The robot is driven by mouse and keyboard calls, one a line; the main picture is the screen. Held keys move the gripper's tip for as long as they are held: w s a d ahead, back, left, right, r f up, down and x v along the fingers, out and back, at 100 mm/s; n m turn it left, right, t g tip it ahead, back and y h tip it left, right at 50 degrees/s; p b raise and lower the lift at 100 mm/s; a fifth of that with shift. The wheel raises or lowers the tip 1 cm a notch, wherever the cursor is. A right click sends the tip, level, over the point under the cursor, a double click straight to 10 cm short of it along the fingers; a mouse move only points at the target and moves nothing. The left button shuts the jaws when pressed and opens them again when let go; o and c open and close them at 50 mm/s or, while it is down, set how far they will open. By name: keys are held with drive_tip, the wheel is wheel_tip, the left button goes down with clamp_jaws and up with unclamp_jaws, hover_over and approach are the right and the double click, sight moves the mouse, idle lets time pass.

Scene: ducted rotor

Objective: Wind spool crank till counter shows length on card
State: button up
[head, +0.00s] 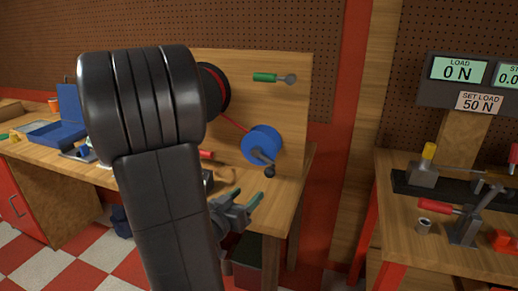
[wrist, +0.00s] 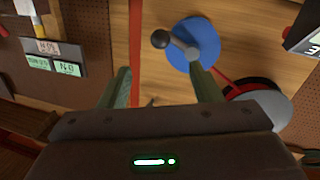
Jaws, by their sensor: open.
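The blue spool (head: 258,138) is mounted on the upright wooden board, with its crank and dark knob (head: 269,172) at its lower right. A red line runs from it to a black reel (head: 223,88), partly hidden behind my arm. My gripper (head: 247,197) is open and empty, below and left of the knob. The wrist view, turned over, shows the blue spool (wrist: 203,40) and knob (wrist: 160,39) beyond the open fingers (wrist: 162,75), apart from them. A display (wrist: 306,38) is cut off at the right edge there; its reading is illegible. I cannot make out the card.
A green-handled tool (head: 267,77) is on the board above the spool. The right bench (head: 400,215) carries a load rig with a "0 N" display (head: 458,70) and "SET LOAD 50 N" sign (head: 480,102). A gap separates the benches.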

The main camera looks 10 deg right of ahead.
drive_tip(key=shift+s+d+v, duration=0.1)
drive_tip(key=shift+v, duration=0.7)
drive_tip(key=shift+s+d+v, duration=0.15)
drive_tip(key=shift+v, duration=0.7)
drive_tip(key=shift+s+d+v, duration=0.1)
drive_tip(key=shift+v, duration=0.7)
drive_tip(key=v, duration=1.3)
drive_tip(key=shift+s+a+p, duration=0.25)
drive_tip(key=shift+a+p, duration=0.05)
drive_tip(key=shift+p, duration=0.05)
drive_tip(key=shift+d+r, duration=0.1)
drive_tip(key=x, duration=1.3)
